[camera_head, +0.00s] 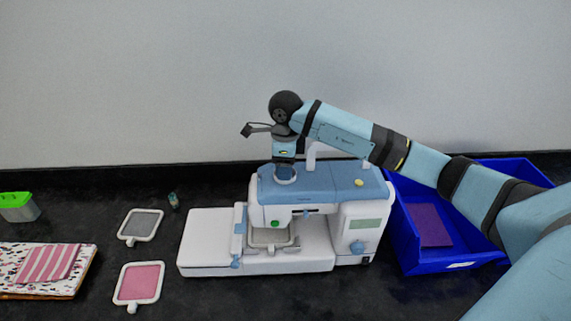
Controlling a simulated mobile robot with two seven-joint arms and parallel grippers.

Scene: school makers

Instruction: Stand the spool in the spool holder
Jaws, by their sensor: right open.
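The white and blue embroidery machine (335,186) stands in the middle of the table. A round, pale cup-like piece on its top (287,174) looks like the spool holder. My right gripper (285,165) points down just above this piece, open. Its fingertips and anything between them are too small and dark to make out. I cannot tell whether a spool stands in the holder. A small teal and brown upright item (173,201) stands on the table left of the machine; it may be a spool, but it is too small to be sure. My left gripper is not in view.
A blue bin (408,238) with a purple sheet (430,225) stands right of the machine, under my right arm. A white hook (311,155) rises beside the gripper.

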